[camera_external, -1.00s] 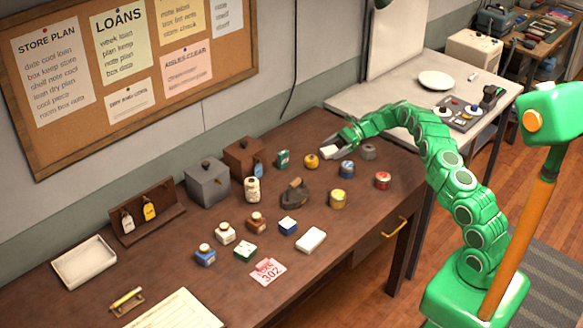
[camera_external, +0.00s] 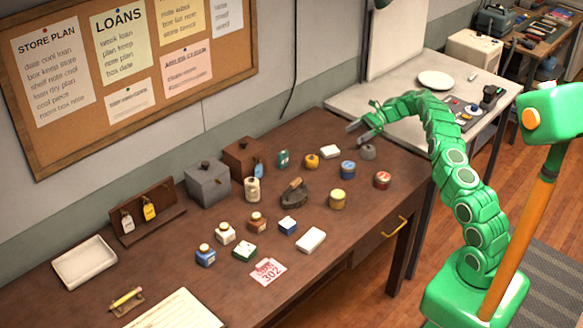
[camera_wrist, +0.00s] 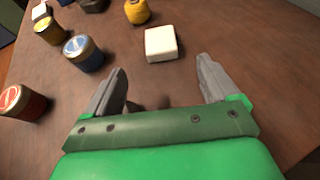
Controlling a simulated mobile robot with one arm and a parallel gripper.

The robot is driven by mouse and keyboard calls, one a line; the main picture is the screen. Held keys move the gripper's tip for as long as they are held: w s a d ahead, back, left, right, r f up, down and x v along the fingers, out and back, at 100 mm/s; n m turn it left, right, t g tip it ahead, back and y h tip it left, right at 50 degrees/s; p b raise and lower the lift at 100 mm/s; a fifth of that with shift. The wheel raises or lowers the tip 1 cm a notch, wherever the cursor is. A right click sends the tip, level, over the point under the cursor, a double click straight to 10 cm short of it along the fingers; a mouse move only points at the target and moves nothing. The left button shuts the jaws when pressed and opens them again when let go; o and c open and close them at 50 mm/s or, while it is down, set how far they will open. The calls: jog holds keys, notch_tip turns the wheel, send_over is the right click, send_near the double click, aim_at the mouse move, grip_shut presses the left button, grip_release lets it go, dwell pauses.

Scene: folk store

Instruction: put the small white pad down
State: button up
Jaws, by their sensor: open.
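The small white pad (camera_external: 330,152) lies flat on the dark brown table, near its far right end. In the wrist view the pad (camera_wrist: 161,43) sits beyond my fingertips, between the lines of the two fingers and clear of both. My gripper (camera_external: 361,131) is open and empty, raised above the table beyond the pad. The wrist view shows its two grey fingers (camera_wrist: 162,82) spread wide with nothing between them. A second, larger white block (camera_external: 311,240) lies nearer the front edge of the table.
A red tin (camera_external: 382,180) stands near the right edge. Bare table (camera_external: 330,130) shows behind the pad.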

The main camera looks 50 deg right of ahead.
jog(key=s+a+r+n+g, duration=0.2)
jog(key=a+r+n, duration=0.1)
jog(key=a+r, duration=0.4)
jog(key=s+a+r+n+g, duration=0.1)
jog(key=s+a+r+n, duration=0.1)
jog(key=a+r, duration=0.5)
jog(key=s+a+r+n+g+h, duration=0.1)
jog(key=s+a+r+n+g, duration=0.15)
jog(key=s+a, duration=0.5)
jog(key=s+a+r+n+g+h, duration=0.1)
jog(key=s+a+r+n+h, duration=0.2)
jog(key=s+a, duration=0.4)
jog(key=s+a+r+n+g+h, duration=0.1)
jog(key=s+a+n+h, duration=0.15)
jog(key=s, duration=0.65)
jog(key=s+a+n+h, duration=0.15)
jog(key=s+n, duration=0.25)
jog(key=s, duration=0.5)
jog(key=s+d+f+n+h, duration=0.2)
jog(key=s+d, duration=0.1)
jog(key=s, duration=0.7)
jog(key=s+d+f+n+h, duration=0.2)
jog(key=s+d+n, duration=0.1)
jog(key=s, duration=0.7)
jog(key=shift+s+d+f+n+t+h, duration=0.15)
jog(key=shift+s+d+n+t+h, duration=0.15)
jog(key=shift+s+t, duration=0.1)
